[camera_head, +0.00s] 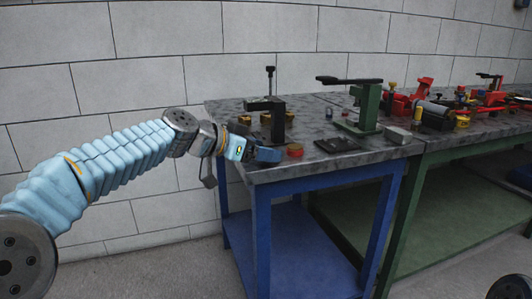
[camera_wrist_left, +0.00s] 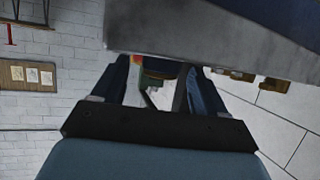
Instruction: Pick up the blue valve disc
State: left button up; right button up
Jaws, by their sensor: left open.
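My left gripper (camera_head: 268,154) is at the front left corner of the grey tabletop (camera_head: 350,162), close to its edge. In the wrist view the fingers of the left gripper (camera_wrist_left: 158,82) stand apart, with nothing clearly held between them. I cannot make out a blue valve disc in either view; it may be hidden behind the gripper or the black-green stand. A red disc (camera_head: 294,150) lies on the tabletop just right of the gripper. My right gripper is not in view.
A dark stand (camera_head: 277,120) with brass pieces (camera_head: 244,119) around it is behind the gripper. A green press (camera_head: 368,108), a black plate (camera_head: 337,145) and a grey block (camera_head: 398,135) stand to the right. Red fixtures (camera_head: 423,90) fill the far bench.

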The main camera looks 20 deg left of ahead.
pick_arm(q)
jog(key=shift+c, duration=0.5)
jog(key=c, duration=1.2)
jog(key=shift+r, duration=0.1)
